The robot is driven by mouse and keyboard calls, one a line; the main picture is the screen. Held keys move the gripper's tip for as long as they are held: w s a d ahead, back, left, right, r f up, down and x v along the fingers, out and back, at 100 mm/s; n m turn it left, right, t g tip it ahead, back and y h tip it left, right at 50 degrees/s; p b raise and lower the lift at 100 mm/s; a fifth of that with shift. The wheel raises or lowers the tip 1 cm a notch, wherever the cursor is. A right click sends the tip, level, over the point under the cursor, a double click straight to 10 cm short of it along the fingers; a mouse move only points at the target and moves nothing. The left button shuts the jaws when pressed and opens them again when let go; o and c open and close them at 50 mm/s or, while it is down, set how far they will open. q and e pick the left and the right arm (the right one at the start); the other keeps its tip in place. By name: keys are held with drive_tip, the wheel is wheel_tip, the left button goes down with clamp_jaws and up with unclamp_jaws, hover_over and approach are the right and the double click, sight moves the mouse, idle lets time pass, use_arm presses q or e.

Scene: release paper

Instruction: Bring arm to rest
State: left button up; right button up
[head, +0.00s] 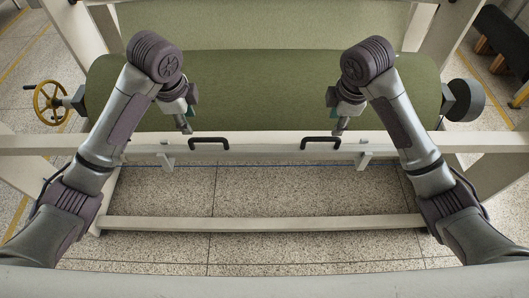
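My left gripper (186,127) points down in front of the green roll, above the white crossbar and left of the left black handle (209,143). My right gripper (340,128) points down in the same way, above the crossbar and near the right black handle (320,142). Both grippers look thin and small here, partly behind my wrists, and I cannot tell whether their fingers are open. I see nothing held in either one. Both arms are bent, with the dark elbow-like joints over the roll.
A large green roll (262,90) lies across a white frame. The crossbar (262,152) carries both handles. A yellow handwheel (50,102) is at the left end, a dark round end piece (465,100) at the right. A lower beam (260,223) spans the speckled floor (262,190).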

drive_tip(key=shift+s+r, duration=0.15)
drive_tip(key=shift+r, duration=0.5)
